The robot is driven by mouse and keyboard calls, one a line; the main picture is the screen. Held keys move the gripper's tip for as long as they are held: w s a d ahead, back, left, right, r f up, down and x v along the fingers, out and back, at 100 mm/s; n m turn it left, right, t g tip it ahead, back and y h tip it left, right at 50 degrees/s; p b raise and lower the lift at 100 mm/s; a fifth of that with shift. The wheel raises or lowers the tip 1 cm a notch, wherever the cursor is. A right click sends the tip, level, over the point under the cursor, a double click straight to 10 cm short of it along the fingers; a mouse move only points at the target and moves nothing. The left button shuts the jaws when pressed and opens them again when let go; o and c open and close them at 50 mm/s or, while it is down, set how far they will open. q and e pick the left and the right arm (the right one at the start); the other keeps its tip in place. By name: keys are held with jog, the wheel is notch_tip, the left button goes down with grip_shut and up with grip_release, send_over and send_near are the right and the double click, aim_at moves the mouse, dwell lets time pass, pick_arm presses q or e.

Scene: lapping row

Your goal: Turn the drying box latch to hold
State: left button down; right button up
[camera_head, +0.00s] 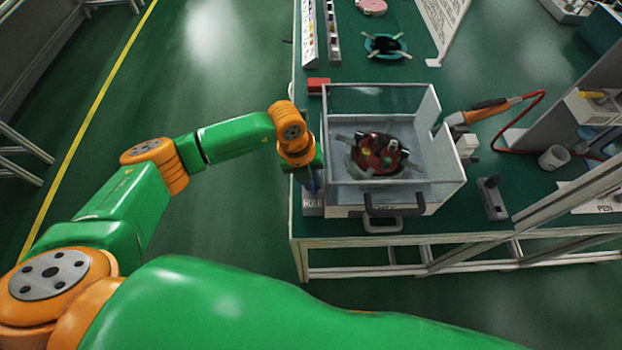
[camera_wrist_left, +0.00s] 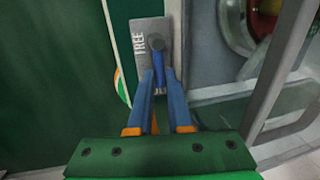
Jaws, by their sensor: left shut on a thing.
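The drying box (camera_head: 450,178) is a clear-walled box with a dark front handle (camera_head: 382,211), standing near the bench's front left corner. The latch has a grey plate (camera_wrist_left: 140,60) at the box's left side, with a dark round pivot and a short blue lever (camera_wrist_left: 159,68). In the wrist view the lever points from the pivot toward my gripper, and the word FREE shows beside the pivot. In the head view HOLD seems to show on the plate's near end (camera_head: 312,203). My left gripper (camera_wrist_left: 160,78) is shut on the lever; the head view shows it from above (camera_head: 312,180). My right gripper is out of view.
Inside the box lies a red and dark round part (camera_head: 379,154). A red block (camera_head: 318,86) sits behind the latch, near the bench's left edge. An orange-handled tool (camera_head: 487,110) with a red hose is at the right. Open green floor lies left of the bench.

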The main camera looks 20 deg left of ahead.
pick_arm(q)
jog(key=shift+w, duration=0.1)
jog(key=c, duration=0.8)
grip_release()
jog(key=shift+c, duration=0.2)
